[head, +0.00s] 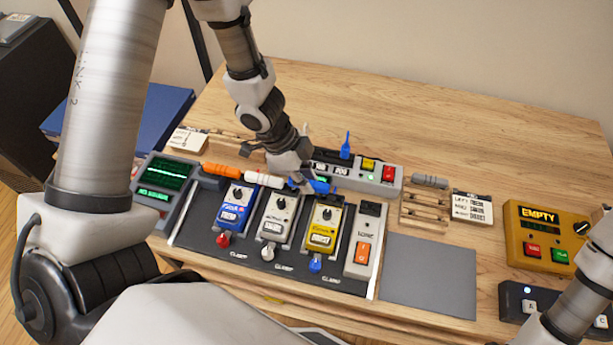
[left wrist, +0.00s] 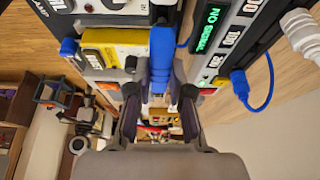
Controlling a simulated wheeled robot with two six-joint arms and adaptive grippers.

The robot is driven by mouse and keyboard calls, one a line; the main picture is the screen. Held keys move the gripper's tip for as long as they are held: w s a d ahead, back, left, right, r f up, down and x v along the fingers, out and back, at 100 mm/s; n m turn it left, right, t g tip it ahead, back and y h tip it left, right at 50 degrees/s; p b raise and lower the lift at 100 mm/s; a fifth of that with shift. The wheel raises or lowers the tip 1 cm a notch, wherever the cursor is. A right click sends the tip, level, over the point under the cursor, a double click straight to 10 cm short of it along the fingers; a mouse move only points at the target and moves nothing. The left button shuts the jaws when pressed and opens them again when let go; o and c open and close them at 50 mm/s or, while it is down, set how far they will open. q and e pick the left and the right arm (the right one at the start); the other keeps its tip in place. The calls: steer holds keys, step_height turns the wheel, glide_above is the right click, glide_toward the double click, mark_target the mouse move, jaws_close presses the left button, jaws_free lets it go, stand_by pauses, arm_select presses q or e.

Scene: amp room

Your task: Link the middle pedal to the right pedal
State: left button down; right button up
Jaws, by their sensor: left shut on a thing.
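The middle pedal (head: 279,218) is white and stands between a blue pedal (head: 236,207) and the yellow right pedal (head: 324,228). My left gripper (head: 303,181) is above the back edges of the middle and right pedals. It is shut on a blue plug (head: 319,186), which shows between the fingers in the left wrist view (left wrist: 162,55). The yellow pedal (left wrist: 112,42) is beside that plug there. Whether the plug touches a socket I cannot tell. Part of my right arm enters at the lower right; its gripper is out of view.
A grey unit with a green display (left wrist: 208,30) stands behind the pedals. Another blue plug (head: 346,146) stands upright at it. Orange (head: 221,171) and white (head: 264,180) plugs lie behind the blue pedal. A grey mat (head: 430,277) lies bare, left of a yellow box (head: 541,235).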

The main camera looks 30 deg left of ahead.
arm_select(q)
steer(key=shift+f, duration=0.2)
stand_by(0.3)
steer(key=shift+f+b, duration=0.35)
steer(key=shift+f, duration=0.05)
steer(key=shift+f, duration=0.25)
steer(key=shift+f, duration=0.15)
stand_by(0.9)
steer(key=c, duration=1)
jaws_free()
steer(key=shift+o, duration=0.5)
steer(key=o, duration=0.3)
